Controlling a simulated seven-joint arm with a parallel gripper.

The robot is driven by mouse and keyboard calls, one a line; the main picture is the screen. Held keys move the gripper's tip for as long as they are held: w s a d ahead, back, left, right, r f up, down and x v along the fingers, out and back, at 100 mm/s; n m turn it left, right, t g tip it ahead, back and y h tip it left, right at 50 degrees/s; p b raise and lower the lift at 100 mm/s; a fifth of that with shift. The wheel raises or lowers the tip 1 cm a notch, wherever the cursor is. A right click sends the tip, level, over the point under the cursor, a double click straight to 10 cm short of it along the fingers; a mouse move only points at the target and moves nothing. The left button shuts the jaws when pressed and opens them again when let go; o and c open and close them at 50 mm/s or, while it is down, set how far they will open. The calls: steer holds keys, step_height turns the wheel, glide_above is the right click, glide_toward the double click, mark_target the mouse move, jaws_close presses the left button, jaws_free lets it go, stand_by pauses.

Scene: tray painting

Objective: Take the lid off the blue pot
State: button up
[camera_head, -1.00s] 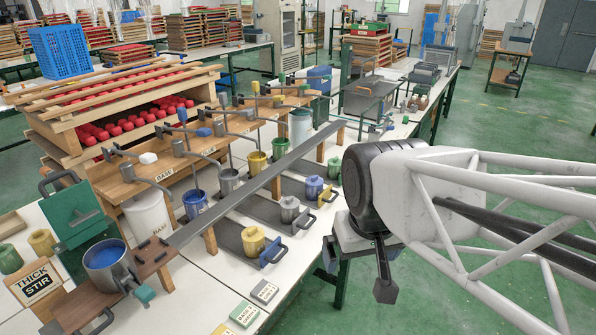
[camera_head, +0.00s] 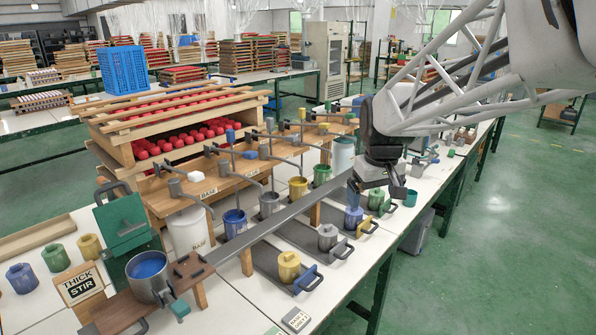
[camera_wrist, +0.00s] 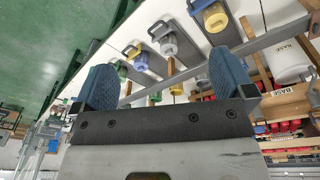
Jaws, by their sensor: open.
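The blue pot (camera_head: 353,219) stands in the row of lidded pots along the front of the bench, with its lid (camera_head: 353,198) on top. My gripper (camera_head: 386,192) hangs just above and right of it in the head view, apart from it as far as I can tell. In the wrist view the blue pot (camera_wrist: 140,62) shows beyond the spread fingers. My gripper (camera_wrist: 163,82) is open, with nothing between its fingers. Its fingertips are hard to make out in the head view.
A grey lidded pot (camera_head: 328,237) and a yellow one (camera_head: 289,266) stand nearer in the same row, a green one (camera_head: 376,200) farther. A long grey rail (camera_head: 270,226) runs behind them. An open blue pot (camera_head: 235,224) stands under the spouts. Another dark blue pot (camera_head: 22,278) stands far left.

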steer(key=w+d+f+n, duration=0.1)
steer(key=w+d+f, duration=0.1)
steer(key=w+f, duration=0.5)
steer(key=w+d+f+n+g, duration=0.1)
steer(key=w+f, duration=0.7)
steer(key=w, duration=1.1)
steer(key=w+d+f+n, duration=0.2)
steer(key=w+d+f, duration=0.2)
steer(key=w, duration=1)
steer(key=shift+w+d+f+n+g, duration=0.1)
steer(key=shift+d+f+n+g, duration=0.1)
steer(key=shift+f, duration=0.75)
steer(key=shift+d+f+n+g, duration=0.1)
steer(key=shift+d+f+n, duration=0.1)
steer(key=shift+f, duration=0.7)
steer(key=shift+w+d+f, duration=0.1)
steer(key=shift+w+f, duration=0.25)
steer(key=shift+f, duration=0.05)
steer(key=shift+f, duration=1.25)
steer(key=shift+f, duration=2.65)
